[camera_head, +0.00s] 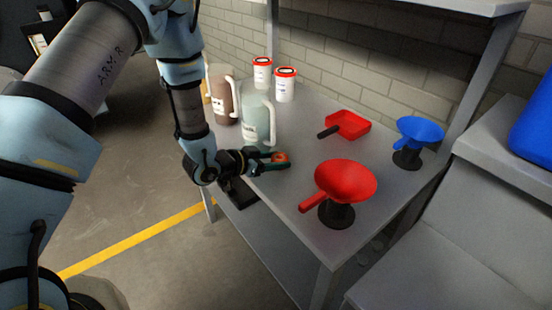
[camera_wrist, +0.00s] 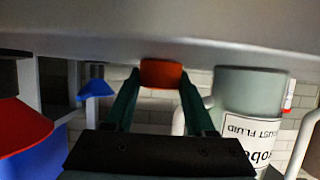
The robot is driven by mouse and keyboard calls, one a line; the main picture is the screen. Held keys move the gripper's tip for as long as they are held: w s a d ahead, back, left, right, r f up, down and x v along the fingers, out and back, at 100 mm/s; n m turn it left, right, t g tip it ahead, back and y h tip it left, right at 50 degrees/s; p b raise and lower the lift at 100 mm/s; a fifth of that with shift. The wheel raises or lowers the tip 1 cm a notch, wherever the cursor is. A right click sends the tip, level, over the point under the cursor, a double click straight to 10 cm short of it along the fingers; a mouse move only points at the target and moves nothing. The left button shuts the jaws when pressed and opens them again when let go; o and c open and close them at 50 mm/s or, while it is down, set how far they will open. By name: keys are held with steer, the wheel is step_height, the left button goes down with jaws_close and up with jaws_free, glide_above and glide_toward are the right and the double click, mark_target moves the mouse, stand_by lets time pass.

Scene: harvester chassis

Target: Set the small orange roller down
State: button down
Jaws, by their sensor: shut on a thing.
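The small orange roller (camera_head: 281,157) is between the fingertips of my gripper (camera_head: 276,158), low over the grey table top near its left edge. In the wrist view the roller (camera_wrist: 163,73) sits between the two dark green fingers of my gripper (camera_wrist: 160,85), which are shut on it. The wrist picture is upside down, with the table surface (camera_wrist: 160,25) along the top, close to the roller. I cannot tell whether the roller touches the table.
A greenish jug (camera_head: 257,120) stands just behind my gripper, with a brown jug (camera_head: 223,95) beyond it. A red funnel (camera_head: 345,180) on a black stand is at the right front. A red scoop (camera_head: 347,126) and blue funnel (camera_head: 420,130) stand farther back. The table between is clear.

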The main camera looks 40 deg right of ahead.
steer(key=shift+f, duration=0.15)
steer(key=shift+c, duration=1.2)
jaws_free()
steer(key=shift+r, duration=0.25)
steer(key=b+v, duration=0.3)
steer(key=v, duration=0.9)
